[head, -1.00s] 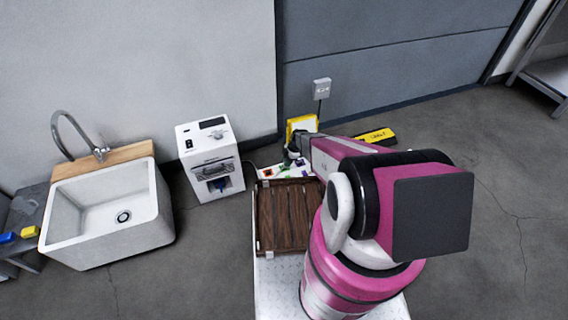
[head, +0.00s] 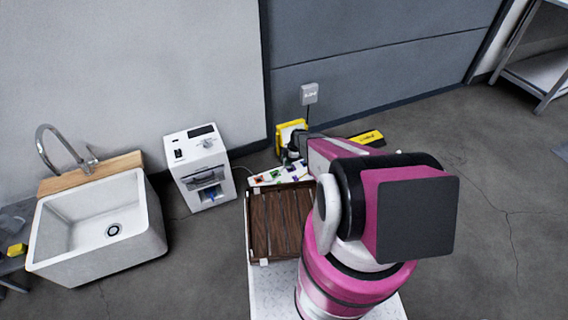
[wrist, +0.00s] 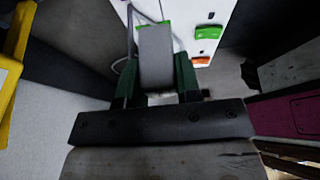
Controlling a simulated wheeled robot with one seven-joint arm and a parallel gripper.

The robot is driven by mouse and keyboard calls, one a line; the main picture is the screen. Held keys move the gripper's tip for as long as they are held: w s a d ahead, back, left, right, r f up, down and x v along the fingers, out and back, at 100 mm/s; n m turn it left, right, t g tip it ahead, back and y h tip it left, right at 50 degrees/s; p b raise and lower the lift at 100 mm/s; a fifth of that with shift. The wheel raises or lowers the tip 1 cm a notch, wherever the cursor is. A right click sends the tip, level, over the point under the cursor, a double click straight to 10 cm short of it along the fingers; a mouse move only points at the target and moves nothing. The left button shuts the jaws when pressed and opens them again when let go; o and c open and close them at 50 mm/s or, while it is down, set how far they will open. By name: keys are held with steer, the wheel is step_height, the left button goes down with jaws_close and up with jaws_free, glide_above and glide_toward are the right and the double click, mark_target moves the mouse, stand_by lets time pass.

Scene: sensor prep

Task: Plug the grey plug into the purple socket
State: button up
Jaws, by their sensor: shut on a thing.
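My gripper (wrist: 157,92) is shut on the grey plug (wrist: 155,55), which sits between its green-edged fingers in the wrist view. In the head view my gripper (head: 291,152) is small and partly hidden by my arm, just above the back of a white board (head: 262,181). The purple socket (head: 292,167) is a small patch on that board, close below my gripper. I cannot make out the purple socket in the wrist view. Green shows at the plug's far end there; I cannot tell whether they touch.
The wrist view shows green (wrist: 208,32) and orange (wrist: 200,60) sockets on the board. A brown slatted tray (head: 278,222) lies in front of it. A white machine (head: 197,165) stands left, and yellow objects (head: 287,133) stand behind.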

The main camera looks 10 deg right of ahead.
steer(key=shift+w+d, duration=0.45)
steer(key=shift+d, duration=0.3)
steer(key=shift+w+d, duration=0.45)
steer(key=shift+d, duration=0.25)
steer(key=shift+f, duration=3.3)
stand_by(3.2)
